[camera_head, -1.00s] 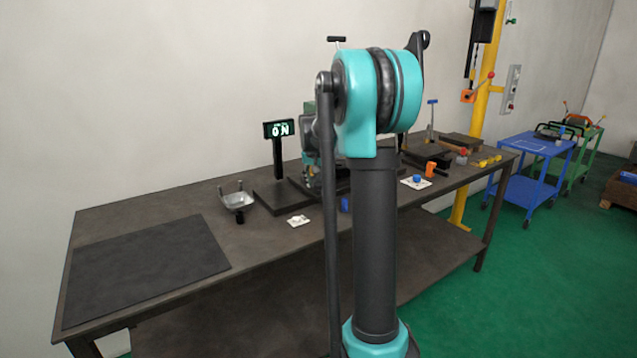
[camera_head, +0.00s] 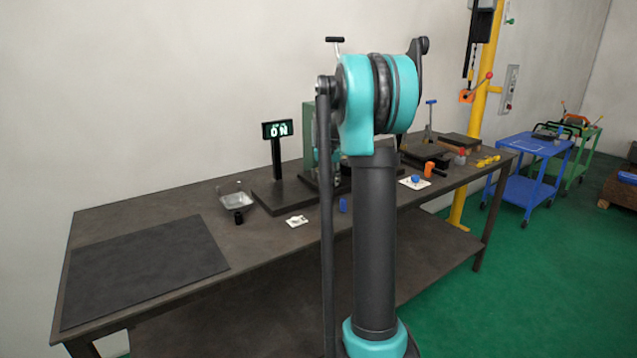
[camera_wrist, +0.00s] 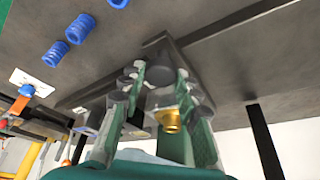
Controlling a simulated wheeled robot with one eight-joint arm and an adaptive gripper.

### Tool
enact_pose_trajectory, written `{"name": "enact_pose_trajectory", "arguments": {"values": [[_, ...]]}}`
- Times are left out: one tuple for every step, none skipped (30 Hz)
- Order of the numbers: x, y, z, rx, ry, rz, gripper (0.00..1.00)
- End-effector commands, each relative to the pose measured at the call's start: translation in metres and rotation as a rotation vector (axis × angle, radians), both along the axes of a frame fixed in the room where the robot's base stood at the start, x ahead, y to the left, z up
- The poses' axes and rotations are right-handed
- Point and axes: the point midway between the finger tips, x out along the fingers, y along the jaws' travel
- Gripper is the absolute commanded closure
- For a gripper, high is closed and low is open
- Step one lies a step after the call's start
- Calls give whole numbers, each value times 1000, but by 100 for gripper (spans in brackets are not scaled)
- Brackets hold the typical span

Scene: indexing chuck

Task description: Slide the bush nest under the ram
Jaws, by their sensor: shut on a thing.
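My gripper (camera_wrist: 162,74) fills the lower middle of the wrist view, its two green-and-grey fingers closed on a dark round piece (camera_wrist: 160,72). I take this piece to be part of the bush nest, though the fingers hide much of it. A brass ring-shaped part (camera_wrist: 170,121) shows between the fingers, nearer the palm. In the head view, the green press (camera_head: 308,135) stands at the back of the bench, partly behind my arm. My arm hides the gripper there. The ram cannot be made out clearly.
A lit display (camera_head: 278,129) stands left of the press. A metal tray (camera_head: 262,204) and a dark mat (camera_head: 145,270) lie further left on the bench (camera_head: 130,212). Blue ribbed pieces (camera_wrist: 80,28) show in the wrist view. An orange piece (camera_head: 429,169) lies right of my arm.

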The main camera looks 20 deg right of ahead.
Motion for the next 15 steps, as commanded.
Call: {"name": "enact_pose_trajectory", "arguments": {"values": [[6,-19,0,-2,-2,-7,100],[8,-27,0,-1,-3,-7,100],[12,-37,0,-1,-3,-6,100],[14,-44,0,-1,-3,-5,100],[16,-50,0,-1,-2,-5,100],[19,-58,0,-1,-2,-4,100],[20,-63,0,-2,-1,-4,100],[21,-67,0,-1,-2,-3,100],[23,-71,0,0,-2,-2,100],[24,-73,0,-1,-2,-1,100],[24,-75,0,0,-2,-1,100],[25,-76,0,0,-2,0,100],[25,-77,0,-1,-2,0,100],[25,-77,0,-1,-2,0,100],[25,-77,0,-1,-3,0,100]]}}
